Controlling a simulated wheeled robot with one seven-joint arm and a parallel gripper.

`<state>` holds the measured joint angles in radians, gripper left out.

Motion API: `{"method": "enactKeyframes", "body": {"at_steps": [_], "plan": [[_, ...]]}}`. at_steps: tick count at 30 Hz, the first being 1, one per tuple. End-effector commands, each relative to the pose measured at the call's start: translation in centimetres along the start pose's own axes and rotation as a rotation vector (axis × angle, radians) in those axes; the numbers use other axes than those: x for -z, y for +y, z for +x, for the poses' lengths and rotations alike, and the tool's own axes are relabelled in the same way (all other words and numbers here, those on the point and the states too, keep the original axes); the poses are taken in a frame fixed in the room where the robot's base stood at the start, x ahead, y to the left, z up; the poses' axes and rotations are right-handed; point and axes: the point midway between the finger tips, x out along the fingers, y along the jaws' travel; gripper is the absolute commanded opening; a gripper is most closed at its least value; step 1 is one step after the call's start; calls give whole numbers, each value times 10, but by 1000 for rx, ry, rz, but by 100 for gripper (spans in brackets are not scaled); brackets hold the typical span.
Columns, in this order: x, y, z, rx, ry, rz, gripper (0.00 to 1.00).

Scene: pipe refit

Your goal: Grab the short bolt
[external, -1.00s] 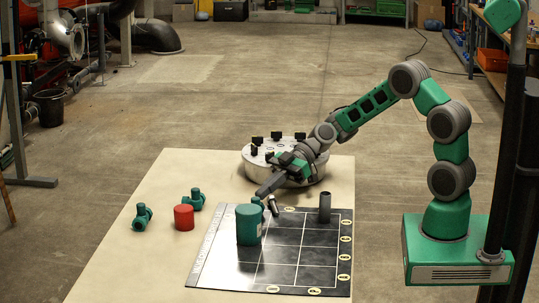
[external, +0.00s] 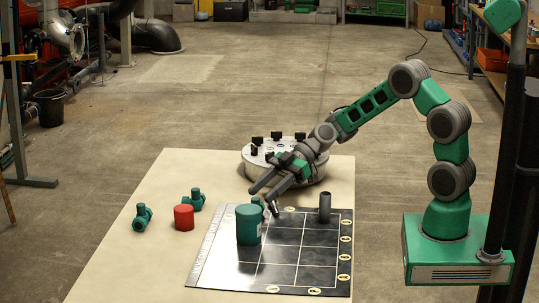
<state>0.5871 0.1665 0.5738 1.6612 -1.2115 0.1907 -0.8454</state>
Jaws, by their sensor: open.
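My gripper (external: 260,195) is open over the back edge of the black gridded mat, its two dark fingers pointing down and left. A small silvery piece (external: 275,211) shows just below the right finger, partly hidden by it. It may be the short bolt, but it is too small to tell, and I cannot tell whether the finger touches it. A small green piece (external: 258,202) stands just behind the large green cylinder, below the fingertips. Nothing is clearly held between the fingers.
The large green cylinder (external: 248,226) stands upright on the mat (external: 318,277), close in front of my gripper. A grey tube (external: 324,208) stands to the right. A red cylinder (external: 184,218) and two green fittings (external: 142,216) (external: 195,199) are at left. A round metal fixture (external: 312,171) is behind.

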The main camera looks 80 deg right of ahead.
Motion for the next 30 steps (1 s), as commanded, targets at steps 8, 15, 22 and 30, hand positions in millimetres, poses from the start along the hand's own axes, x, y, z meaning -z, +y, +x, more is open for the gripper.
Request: {"method": "enactKeyframes", "body": {"at_steps": [8, 15, 22, 30], "plan": [[0, 1, -9, -2, 0, 0, 47], [-1, 0, -52, -5, 1, 0, 47], [0, -1, -77, -1, 0, 0, 54], [0, -1, -78, 0, 0, 0, 74]]}}
